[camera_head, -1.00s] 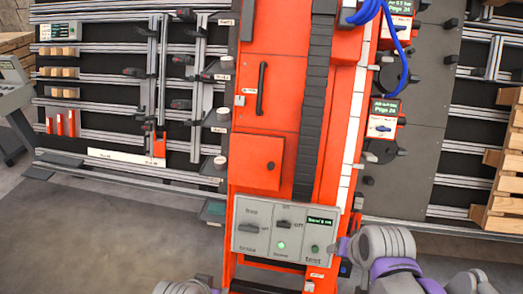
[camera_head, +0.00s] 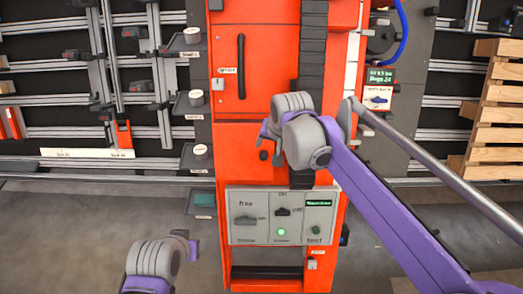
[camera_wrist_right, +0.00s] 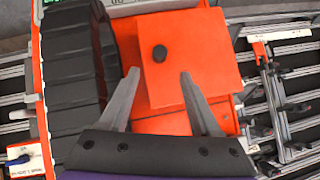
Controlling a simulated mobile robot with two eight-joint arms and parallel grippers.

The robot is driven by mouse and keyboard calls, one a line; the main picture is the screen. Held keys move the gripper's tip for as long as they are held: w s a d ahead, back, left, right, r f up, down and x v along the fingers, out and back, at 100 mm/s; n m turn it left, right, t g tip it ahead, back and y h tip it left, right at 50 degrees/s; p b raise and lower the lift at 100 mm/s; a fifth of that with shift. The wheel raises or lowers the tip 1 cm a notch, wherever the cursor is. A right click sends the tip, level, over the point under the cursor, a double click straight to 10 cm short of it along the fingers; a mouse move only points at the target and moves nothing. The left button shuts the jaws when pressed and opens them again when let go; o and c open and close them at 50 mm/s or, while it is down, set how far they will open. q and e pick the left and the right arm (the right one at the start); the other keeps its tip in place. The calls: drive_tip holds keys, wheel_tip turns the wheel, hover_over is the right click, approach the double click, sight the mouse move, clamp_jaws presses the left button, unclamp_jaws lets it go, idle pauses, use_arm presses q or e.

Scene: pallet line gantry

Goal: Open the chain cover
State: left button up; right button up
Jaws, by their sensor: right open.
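A small square orange cover (camera_head: 236,146) with a black knob is on the front of the orange cabinet, left of the black chain (camera_head: 313,50). It looks closed. In the head view my right arm hides its right part. In the right wrist view the cover (camera_wrist_right: 195,75) and its knob (camera_wrist_right: 159,53) show clearly. My right gripper (camera_wrist_right: 158,73) is open and empty, its fingertips either side of a spot just below the knob in that picture. I cannot tell the distance left to the knob. My left arm's grey end (camera_head: 160,257) is low at the left; its fingers cannot be made out.
A tall orange door with a black bar handle (camera_head: 241,66) is above the cover. A grey switch panel (camera_head: 281,216) with a green light is below. Shelf racks stand at the left, a wooden pallet (camera_head: 498,110) at the right. Open floor lies lower left.

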sight(265, 155)
drive_tip(key=x, duration=0.9)
drive_tip(key=shift+w+f, duration=0.15)
drive_tip(key=shift+f, duration=0.2)
clamp_jaws()
idle(0.9)
